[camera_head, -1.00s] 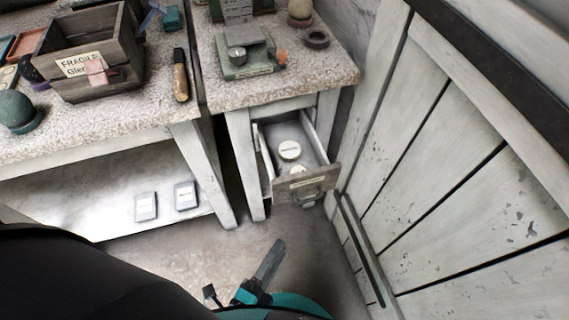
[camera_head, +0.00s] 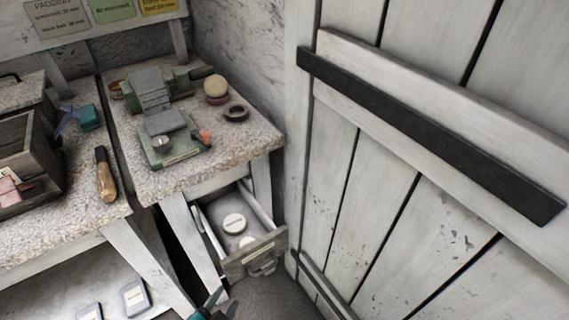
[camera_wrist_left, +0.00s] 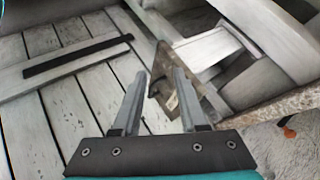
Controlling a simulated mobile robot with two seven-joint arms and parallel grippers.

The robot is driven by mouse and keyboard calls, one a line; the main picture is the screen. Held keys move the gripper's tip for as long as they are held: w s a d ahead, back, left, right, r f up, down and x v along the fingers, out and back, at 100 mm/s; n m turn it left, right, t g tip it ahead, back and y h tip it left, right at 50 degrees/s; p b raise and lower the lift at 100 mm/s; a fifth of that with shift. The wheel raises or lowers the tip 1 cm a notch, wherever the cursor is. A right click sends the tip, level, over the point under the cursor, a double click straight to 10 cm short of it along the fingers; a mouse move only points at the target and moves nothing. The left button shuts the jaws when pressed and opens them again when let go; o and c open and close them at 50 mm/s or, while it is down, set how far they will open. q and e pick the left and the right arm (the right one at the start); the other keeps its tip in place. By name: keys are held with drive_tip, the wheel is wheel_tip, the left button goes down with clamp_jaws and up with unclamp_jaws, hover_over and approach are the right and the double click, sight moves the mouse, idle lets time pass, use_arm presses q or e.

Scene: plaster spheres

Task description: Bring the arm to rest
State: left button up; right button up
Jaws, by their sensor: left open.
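My left gripper (camera_head: 214,304) shows only in part at the bottom edge of the head view, just below the open drawer (camera_head: 250,258). In the left wrist view my left gripper (camera_wrist_left: 160,74) has its two grey fingers apart with nothing held between them. The drawer front (camera_wrist_left: 167,88) appears behind and between the fingers there, apart from them as far as I can tell. Most of my left arm is out of the head view. My right gripper is in neither view.
The drawer stands pulled out with round white-topped items (camera_head: 234,223) inside. A tall plank door (camera_head: 400,190) closes off the right side. The stone worktop (camera_head: 235,150) carries a green scale-like device (camera_head: 172,145). A wooden crate (camera_head: 30,150) stands at left.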

use_arm(q)
drive_tip(key=s+a+r+n+g+y, duration=0.1)
drive_tip(key=s+a+r+n+g, duration=0.2)
drive_tip(key=s+r+n+g, duration=0.45)
drive_tip(key=s+a+x, duration=0.1)
drive_tip(key=s+x, duration=0.1)
drive_tip(key=x, duration=0.8)
drive_tip(key=s+a+f+x, duration=0.1)
drive_tip(key=s+x, duration=0.1)
drive_tip(key=x, duration=0.7)
drive_tip(key=s+a+f, duration=0.2)
drive_tip(key=s+f, duration=0.3)
drive_tip(key=f, duration=0.2)
drive_tip(key=s+a+f, duration=0.3)
drive_tip(key=s+f, duration=0.3)
drive_tip(key=f, duration=0.1)
drive_tip(key=shift+s+a+y, duration=0.25)
drive_tip(key=shift+a+y, duration=0.05)
drive_tip(key=shift+y, duration=0.1)
drive_tip(key=shift+a, duration=0.1)
idle(0.9)
